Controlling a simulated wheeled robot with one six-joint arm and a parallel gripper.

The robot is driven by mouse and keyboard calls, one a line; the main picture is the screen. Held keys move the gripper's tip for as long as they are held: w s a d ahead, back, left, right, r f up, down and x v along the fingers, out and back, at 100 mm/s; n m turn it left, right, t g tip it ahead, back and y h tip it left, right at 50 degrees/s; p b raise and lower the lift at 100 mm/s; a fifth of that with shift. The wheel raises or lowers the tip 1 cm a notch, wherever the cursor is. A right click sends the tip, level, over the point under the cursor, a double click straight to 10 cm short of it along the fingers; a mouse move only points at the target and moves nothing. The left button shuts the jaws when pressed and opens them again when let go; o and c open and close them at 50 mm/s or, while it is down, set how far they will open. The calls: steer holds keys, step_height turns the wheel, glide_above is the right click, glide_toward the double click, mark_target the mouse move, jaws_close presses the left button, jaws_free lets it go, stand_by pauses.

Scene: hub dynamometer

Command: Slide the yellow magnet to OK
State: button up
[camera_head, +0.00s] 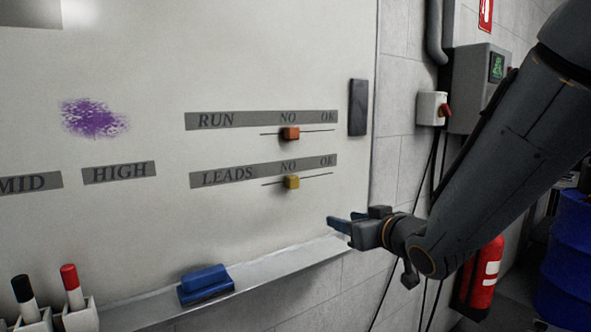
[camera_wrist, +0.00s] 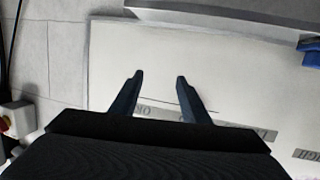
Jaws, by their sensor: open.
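The yellow magnet (camera_head: 292,182) sits on the slide line under the LEADS label strip (camera_head: 228,177), below the NO mark and left of the OK mark. An orange magnet (camera_head: 290,133) sits under NO on the RUN row above. My gripper (camera_head: 338,224) is open and empty, to the right of and below the yellow magnet, apart from it. In the wrist view my gripper's two fingers (camera_wrist: 158,82) are spread in front of the board, with part of the OK end of a label strip (camera_wrist: 160,113) and a line between them. I cannot make out the yellow magnet there.
A ledge (camera_head: 270,264) runs along the board's lower edge with a blue eraser (camera_head: 205,283) on it. Black and red markers (camera_head: 70,285) stand at lower left. A dark bar (camera_head: 357,107) is at the board's right edge. A fire extinguisher (camera_head: 482,275) stands right.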

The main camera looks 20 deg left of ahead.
mark_target(295, 182)
steer(key=s+a+r+n+y+p, duration=0.1)
steer(key=s+a+r+n+y, duration=0.15)
steer(key=a+r+y, duration=0.35)
steer(key=shift+g+h, duration=0.3)
steer(key=shift+h, duration=0.4)
steer(key=shift+s+a+r+p+x, duration=0.15)
steer(key=shift+p+x, duration=0.3)
steer(key=shift+x, duration=0.9)
steer(key=shift+s+r+p+x, duration=0.1)
steer(key=shift+r+p+x, duration=0.25)
steer(key=shift+x, duration=1)
steer(key=shift+a+r+p+x, duration=0.15)
steer(key=shift+p+x, duration=0.35)
steer(key=shift+x, duration=0.9)
steer(key=shift+s+d, duration=0.1)
jaws_close()
